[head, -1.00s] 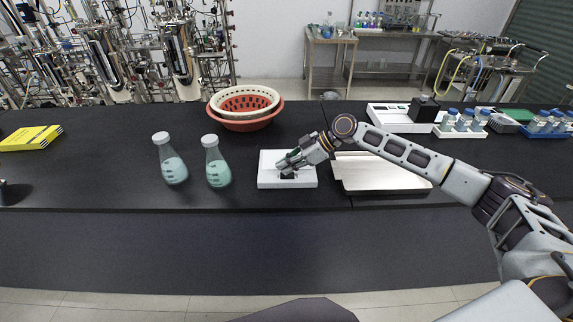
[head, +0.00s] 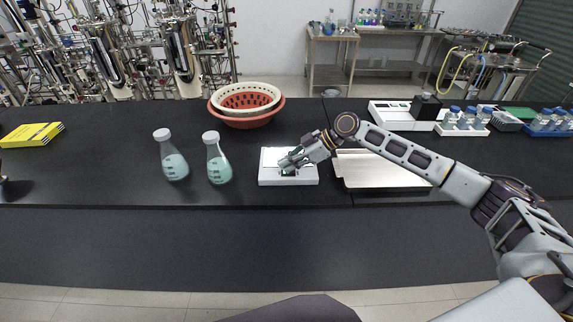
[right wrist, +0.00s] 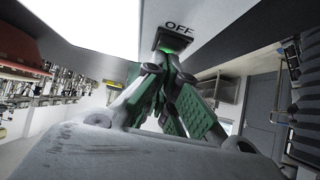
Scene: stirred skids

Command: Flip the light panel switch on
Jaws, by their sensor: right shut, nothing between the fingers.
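The light panel (head: 289,181) is a low white box lying flat on the black bench, right of the two flasks. My right gripper (head: 287,163) is shut and empty, its fingertips down at the panel's top. In the right wrist view the green-padded fingers (right wrist: 172,72) reach up to a dark switch (right wrist: 174,40) beside the letters OFF. A green glow shows at the switch, and the panel face (right wrist: 90,18) is bright white. The fingers partly hide the switch, so its tilt is unclear. Only a sliver of what seems my left gripper (head: 2,181) shows at the left edge.
Two flasks (head: 174,165) (head: 219,166) with teal liquid stand left of the panel. A metal tray (head: 385,172) lies just right of it, under my right arm. Red and cream baskets (head: 247,121) stand behind. A yellow box (head: 32,134) lies far left.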

